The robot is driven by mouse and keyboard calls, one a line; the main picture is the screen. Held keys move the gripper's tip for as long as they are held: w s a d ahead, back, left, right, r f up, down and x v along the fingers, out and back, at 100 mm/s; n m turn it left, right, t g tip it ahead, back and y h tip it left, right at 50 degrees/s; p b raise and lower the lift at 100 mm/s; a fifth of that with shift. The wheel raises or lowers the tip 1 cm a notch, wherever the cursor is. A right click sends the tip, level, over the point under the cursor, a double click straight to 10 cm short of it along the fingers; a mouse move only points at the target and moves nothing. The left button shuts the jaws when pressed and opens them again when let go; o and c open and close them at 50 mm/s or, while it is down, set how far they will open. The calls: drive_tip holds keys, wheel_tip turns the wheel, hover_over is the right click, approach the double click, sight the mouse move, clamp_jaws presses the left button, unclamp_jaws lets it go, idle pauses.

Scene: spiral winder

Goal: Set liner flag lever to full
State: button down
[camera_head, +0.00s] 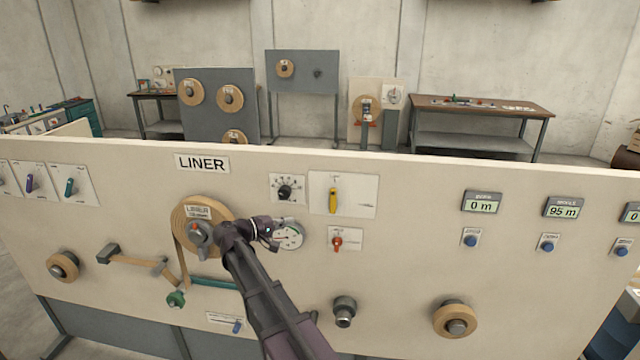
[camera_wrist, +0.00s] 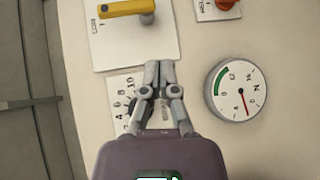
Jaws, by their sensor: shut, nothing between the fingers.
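The panel below the LINER sign (camera_head: 202,163) has a yellow lever (camera_head: 333,200) on a white plate. In the head view this lever stands upright; it also shows at the top of the wrist view (camera_wrist: 127,8). A red-handled switch (camera_head: 337,241) sits below it and is partly cut off in the wrist view (camera_wrist: 224,4). The small labels are too blurred to tell which is the flag lever. My gripper (camera_wrist: 160,64) is shut and empty, in front of the edge of the numbered black knob's plate (camera_wrist: 120,86). Its tips point toward the yellow lever's plate, apart from the lever.
A round gauge (camera_head: 288,236) is beside my gripper, partly covered in the head view. A tape reel (camera_head: 187,211) with a grey hub is left of my wrist. Displays and blue buttons (camera_head: 471,240) are farther right. Open panel lies between the red switch and these.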

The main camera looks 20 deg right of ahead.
sight(333, 201)
drive_tip(key=shift+t+h, duration=0.3)
drive_tip(key=shift+h, duration=0.6)
drive_tip(key=w+r, duration=0.1)
drive_tip(key=r, duration=0.2)
drive_tip(key=w+a+r+p, duration=0.1)
drive_tip(key=r, duration=0.1)
drive_tip(key=shift+w, duration=0.3)
drive_tip(key=shift+d, duration=0.1)
drive_tip(key=d, duration=0.3)
drive_tip(key=w+d, duration=0.1)
drive_tip(key=d, duration=0.2)
drive_tip(key=w+d, duration=0.1)
drive_tip(key=d, duration=0.2)
drive_tip(key=shift+d, duration=0.35)
drive_tip(key=shift+s+d, duration=0.7)
drive_tip(key=shift+d, duration=0.2)
drive_tip(key=shift+s+d, duration=0.5)
drive_tip(key=shift+d, duration=0.25)
